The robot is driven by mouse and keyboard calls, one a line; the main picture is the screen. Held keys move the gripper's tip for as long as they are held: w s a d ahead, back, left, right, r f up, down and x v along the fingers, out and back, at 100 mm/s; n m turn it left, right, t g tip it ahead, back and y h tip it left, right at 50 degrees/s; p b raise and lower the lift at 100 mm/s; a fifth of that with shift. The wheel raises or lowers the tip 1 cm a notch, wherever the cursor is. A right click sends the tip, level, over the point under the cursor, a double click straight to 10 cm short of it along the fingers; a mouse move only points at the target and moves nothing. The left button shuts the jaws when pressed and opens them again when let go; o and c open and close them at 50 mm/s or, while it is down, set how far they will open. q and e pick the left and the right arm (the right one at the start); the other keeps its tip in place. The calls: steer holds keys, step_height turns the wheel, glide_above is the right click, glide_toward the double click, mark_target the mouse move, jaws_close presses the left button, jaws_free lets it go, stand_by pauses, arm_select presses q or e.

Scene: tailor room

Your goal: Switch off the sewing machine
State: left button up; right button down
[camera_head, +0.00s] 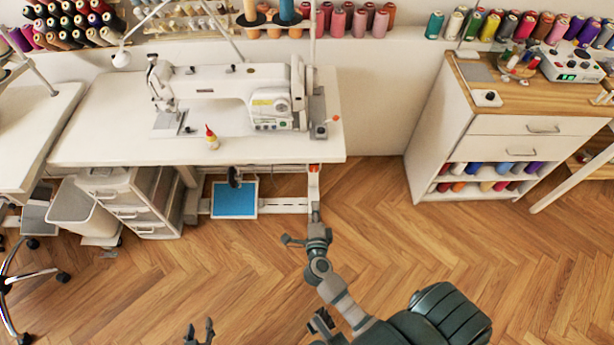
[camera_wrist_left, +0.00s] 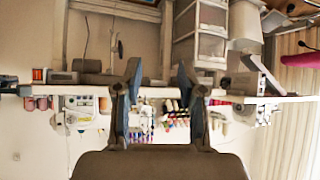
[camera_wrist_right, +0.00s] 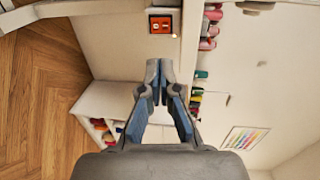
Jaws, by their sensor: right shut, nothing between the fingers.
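The white sewing machine (camera_head: 230,88) stands on a white table (camera_head: 120,135) at the back left. A small red-orange switch (camera_head: 314,168) sits under the table's front right edge. In the right wrist view the switch (camera_wrist_right: 160,24) is a red-orange panel in a dark frame, with small light marks. My right gripper (camera_head: 315,208) is shut and empty, below the switch in the head view; in the right wrist view its fingertips (camera_wrist_right: 160,68) are apart from it. My left gripper (camera_head: 200,330) is open and empty at the bottom; its spread fingers show in the left wrist view (camera_wrist_left: 158,72).
A blue pedal (camera_head: 235,198) lies under the table, beside a drawer unit (camera_head: 130,195) and a white bin (camera_head: 80,215). A wooden-topped cabinet (camera_head: 520,125) stands at the right. The wooden floor between is clear.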

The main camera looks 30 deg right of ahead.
arm_select(q)
steer(key=shift+s+f, duration=0.15)
steer(key=shift+f, duration=0.15)
arm_select(e)
steer(key=shift+f, duration=0.45)
steer(key=shift+w+d, duration=0.1)
steer(key=b, duration=0.4)
glide_toward(314, 171)
steer(key=x, duration=0.6)
steer(key=shift+w+d+f, duration=0.1)
steer(key=shift+w+d, duration=0.25)
steer(key=shift+w, duration=0.25)
arm_select(q)
steer(key=w+d+r+t+h, duration=0.2)
steer(key=w+d+r+t, duration=0.1)
steer(key=w+r+t, duration=0.3)
step_height(314, 171, up, 3)
steer(key=shift+f+t, duration=0.1)
steer(key=shift+t, duration=0.5)
